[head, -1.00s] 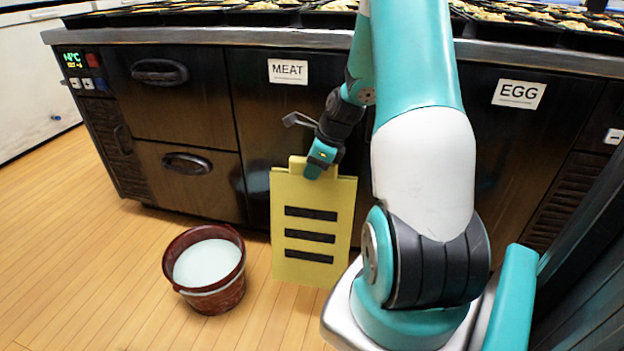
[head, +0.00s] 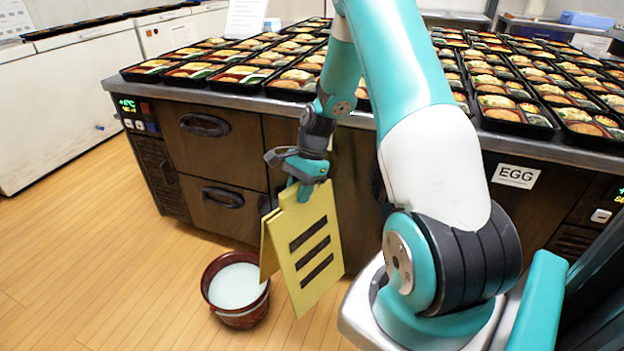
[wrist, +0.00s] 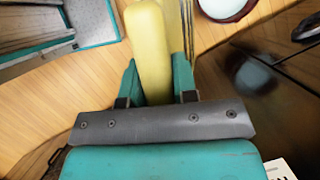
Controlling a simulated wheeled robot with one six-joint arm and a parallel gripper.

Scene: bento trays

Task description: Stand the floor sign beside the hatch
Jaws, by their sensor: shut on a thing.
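The floor sign (head: 312,248) is a yellow folding A-frame board with dark stripes on its face. In the head view it hangs tilted from my gripper (head: 303,185), which is shut on its top edge. In the wrist view the sign's yellow top (wrist: 150,50) runs between the two teal fingers of my gripper (wrist: 157,80). Its second panel shows behind the front one, a little apart. Its lower edge appears off the floor, though the exact gap is hard to tell. No open hatch shows in these views.
A dark red bucket (head: 236,310) with pale liquid stands on the wood floor, close behind and left of the sign. The counter with drawers (head: 215,150) stands behind, bento trays (head: 240,76) covering its top. An EGG label (head: 516,175) is on its front. Floor at left is clear.

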